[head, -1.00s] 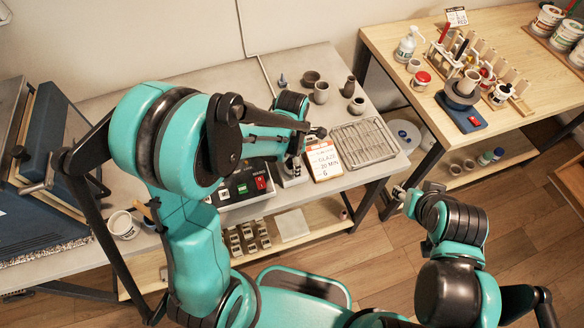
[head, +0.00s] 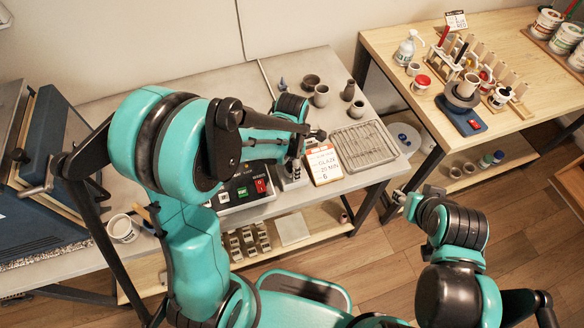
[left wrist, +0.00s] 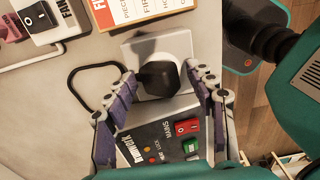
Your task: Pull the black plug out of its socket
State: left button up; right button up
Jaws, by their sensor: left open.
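The black plug (left wrist: 157,80) sits in a pale square socket block (left wrist: 178,45) in the left wrist view. My left gripper (left wrist: 165,74) is open, with one finger on each side of the plug and visible gaps between the fingers and the plug. In the head view my left gripper (head: 294,168) is above the bench beside the control box, and the arm partly hides that spot; the plug cannot be made out there. My right gripper (head: 399,196) is in front of the bench's right end, small and far from the plug; its fingers are unclear.
A control box (head: 241,191) with green and red switches lies close to the socket. A glaze card (head: 324,164) and a wire rack (head: 365,144) are to its right. Small pots (head: 321,96) stand behind. A black cord (left wrist: 76,82) loops left of the gripper in the wrist view.

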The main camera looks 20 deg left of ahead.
dwell(0.4)
pick_arm(q)
grip_shut()
jog(key=shift+r, duration=0.1)
jog(key=shift+r+p, duration=2.15)
jog(key=shift+r, duration=0.8)
